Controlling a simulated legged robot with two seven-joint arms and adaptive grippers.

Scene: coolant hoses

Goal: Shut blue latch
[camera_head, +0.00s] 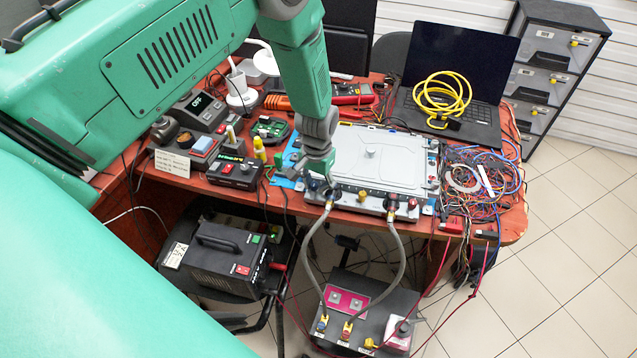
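My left arm comes in from the upper left. Its gripper (325,185) points down at the front left corner of the silver unit (375,150), at the upper end of the left grey hose (312,240). The fingers are small and dark here, so I cannot tell whether they are open or shut, or whether they touch the connector. The right grey hose (400,255) meets the unit's front at another dark connector (391,205). I cannot clearly make out a blue latch; the left connector is partly hidden by the gripper. My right gripper is out of view.
Both hoses run down to a grey box (372,305) on the floor. A wire tangle (485,180) and an open laptop (455,75) with a yellow cable coil (440,95) are right of the unit. Control boxes (235,170) crowd the red table's left side.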

